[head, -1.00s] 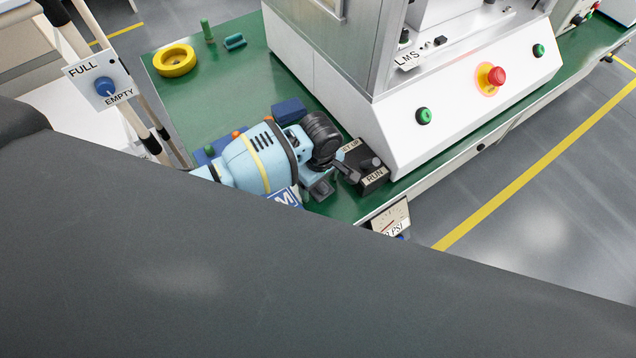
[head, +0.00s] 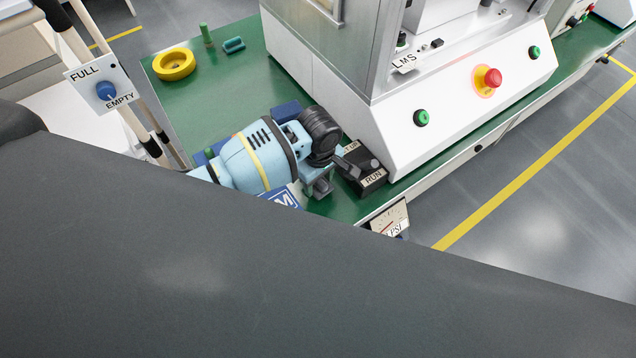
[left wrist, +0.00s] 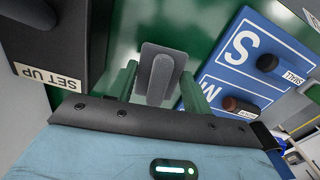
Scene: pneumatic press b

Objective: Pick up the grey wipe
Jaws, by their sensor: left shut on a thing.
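The grey wipe (left wrist: 160,72) shows in the left wrist view as a small grey piece with a raised ridge. It sits between the two green fingers of my left gripper, above the green bench top. My left gripper (head: 319,187) is shut on it. In the head view, the gripper is beside the black switch box, and the wipe is hard to tell apart from the fingers there. My right gripper is not in view.
The black SET UP/RUN switch box (head: 364,170) stands close beside the gripper. A blue lettered board (head: 284,199) lies partly under my arm. The white press (head: 455,85) stands behind to the right. A yellow ring (head: 174,64) and green pieces lie on the far-left bench.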

